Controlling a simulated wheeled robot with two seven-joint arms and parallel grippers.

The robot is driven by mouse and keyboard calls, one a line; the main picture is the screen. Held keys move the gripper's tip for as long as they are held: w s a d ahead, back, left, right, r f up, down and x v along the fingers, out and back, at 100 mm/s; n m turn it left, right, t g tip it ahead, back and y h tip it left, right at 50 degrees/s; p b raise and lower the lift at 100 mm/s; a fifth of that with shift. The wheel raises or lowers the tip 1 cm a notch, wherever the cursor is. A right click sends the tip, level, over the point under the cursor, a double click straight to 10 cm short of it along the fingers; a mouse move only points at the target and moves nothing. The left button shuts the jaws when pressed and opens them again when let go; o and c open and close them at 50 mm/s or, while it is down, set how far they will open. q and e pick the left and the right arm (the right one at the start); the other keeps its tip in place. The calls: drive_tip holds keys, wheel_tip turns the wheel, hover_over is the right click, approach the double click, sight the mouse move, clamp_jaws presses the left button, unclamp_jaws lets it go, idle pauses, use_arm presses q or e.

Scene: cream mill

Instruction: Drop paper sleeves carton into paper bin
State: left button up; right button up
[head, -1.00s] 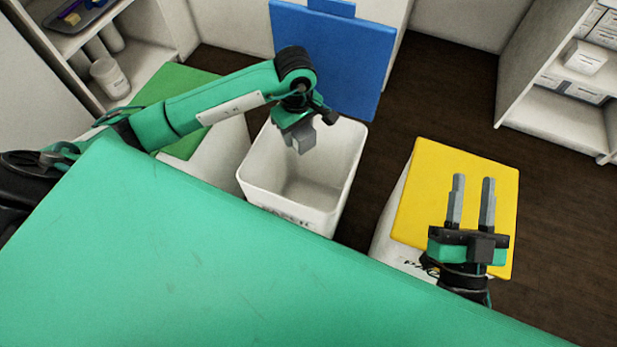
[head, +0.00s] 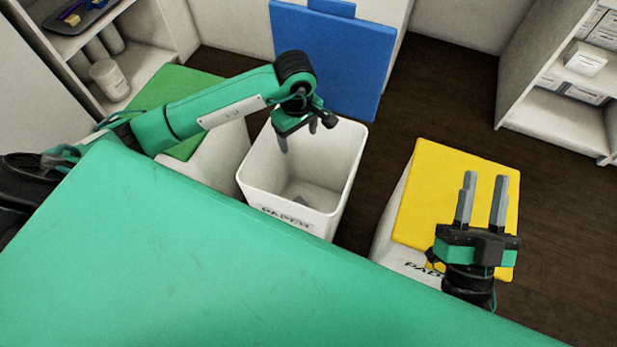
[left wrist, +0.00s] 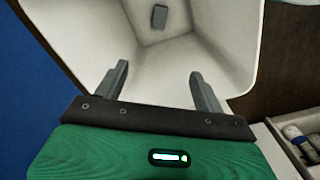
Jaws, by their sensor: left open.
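The paper bin (head: 262,185) is a white open bin with a dark label on its front, and its blue lid (head: 335,60) stands upright behind it. The small grey paper sleeves carton (head: 300,200) lies at the bottom inside the bin, partly hidden by the front rim. In the left wrist view the carton (left wrist: 160,16) rests on the bin floor, beyond my fingertips. My left gripper (head: 298,138) is open and empty over the bin mouth, fingers pointing down into it; they also show apart in the left wrist view (left wrist: 159,72). My right gripper (head: 486,180) is open and empty over the yellow lid.
A closed bin with a yellow lid (head: 430,190) stands at the right, and a green-lidded bin (head: 180,95) at the left. Shelves with jars (head: 108,80) are at the upper left, and a shelf with boxes (head: 583,60) at the upper right. Dark floor (head: 440,90) is free between.

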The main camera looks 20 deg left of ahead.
use_arm(q)
wheel_tip(320, 180, up, 14)
drive_tip(key=p, duration=0.2)
drive_tip(key=shift+p, duration=0.35)
use_arm(e)
drive_tip(key=s+a+f+g, duration=0.1)
drive_tip(key=a+f+g, duration=0.2)
drive_tip(key=f+g, duration=0.4)
wheel_tip(320, 180, down, 5)
drive_tip(key=shift+s+a+g, duration=0.2)
drive_tip(key=shift+s+g, duration=0.2)
use_arm(q)
drive_tip(key=shift+f, duration=0.15)
